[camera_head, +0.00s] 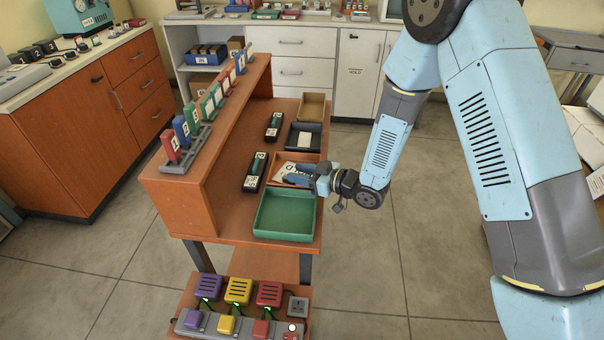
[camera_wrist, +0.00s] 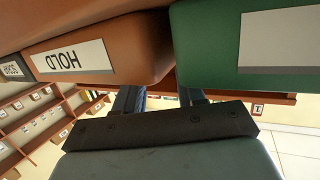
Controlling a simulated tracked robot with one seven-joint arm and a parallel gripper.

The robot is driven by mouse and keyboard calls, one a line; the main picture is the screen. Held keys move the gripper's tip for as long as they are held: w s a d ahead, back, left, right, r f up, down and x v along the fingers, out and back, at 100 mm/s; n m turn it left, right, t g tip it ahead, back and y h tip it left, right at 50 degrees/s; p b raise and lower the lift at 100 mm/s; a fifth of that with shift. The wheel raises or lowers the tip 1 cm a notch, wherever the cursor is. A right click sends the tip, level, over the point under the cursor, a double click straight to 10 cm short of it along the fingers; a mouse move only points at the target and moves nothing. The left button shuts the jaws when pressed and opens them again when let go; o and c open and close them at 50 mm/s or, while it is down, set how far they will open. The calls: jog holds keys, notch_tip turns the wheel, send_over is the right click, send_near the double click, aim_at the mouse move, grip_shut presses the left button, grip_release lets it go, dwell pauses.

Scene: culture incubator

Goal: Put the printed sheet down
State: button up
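A white printed sheet (camera_head: 290,169) with dark marks shows in the orange tray (camera_head: 276,180) on the desk in the head view. Its near right part is hidden by my gripper. My gripper (camera_head: 299,174) is at the right side of the desk, over the border of the orange tray and the green tray (camera_head: 285,232). In the wrist view the two fingers of my gripper (camera_wrist: 160,98) stand apart, with background showing between them. The orange tray carries a label reading HOLD (camera_wrist: 70,62), upside down. No sheet shows in the wrist view.
The green tray is empty. Behind the orange tray are a dark tray (camera_head: 291,138) with a pale sheet and a tan tray (camera_head: 312,106). A raised shelf (camera_head: 205,170) with colored numbered holders runs along the left. Free floor lies to the right.

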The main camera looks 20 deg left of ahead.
jog(key=shift+d+r, duration=0.15)
jog(key=shift+r, duration=0.2)
jog(key=v, duration=1.1)
jog(key=shift+d, duration=0.35)
jog(key=shift+r, duration=0.1)
jog(key=w+d+r+m+t+h, duration=0.5)
jog(key=w+d+r+t+h, duration=0.25)
jog(key=w+d+r, duration=0.7)
jog(key=s+d+r+m+h, duration=0.2)
jog(key=d+r+m+h, duration=0.15)
jog(key=d, duration=0.55)
jog(key=s+d+r+m+h, duration=0.5)
jog(key=s+d+r, duration=0.4)
jog(key=s+d, duration=0.25)
jog(key=s+d+r+m+g, duration=0.1)
jog(key=s+d, duration=0.1)
jog(key=s, duration=0.5)
jog(key=s+d+r+m+g, duration=0.2)
jog(key=s, duration=0.5)
jog(key=shift+s+r, duration=0.2)
